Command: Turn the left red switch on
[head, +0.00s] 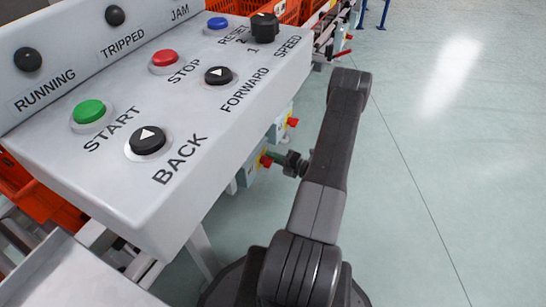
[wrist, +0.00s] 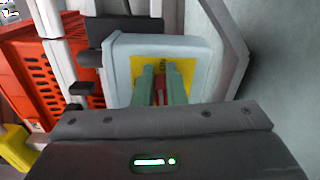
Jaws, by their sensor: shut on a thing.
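The left red switch (head: 265,161) is on a grey box with a yellow plate, below the control panel. My gripper (head: 283,161) reaches it from the right, with its fingers at the switch. In the wrist view, the two green fingers of my gripper (wrist: 162,82) stand on either side of the red switch (wrist: 161,97), in front of the yellow plate (wrist: 190,72) on the pale box (wrist: 122,52). My gripper is shut on the switch. The fingers hide most of it, so its turned position cannot be told. A second red switch (head: 292,122) sits farther back.
The control panel (head: 205,190) with its buttons overhangs the switch boxes on the left. Orange totes (wrist: 40,80) and a pale frame rail are left of the box in the wrist view. The floor (head: 450,140) on the right is clear.

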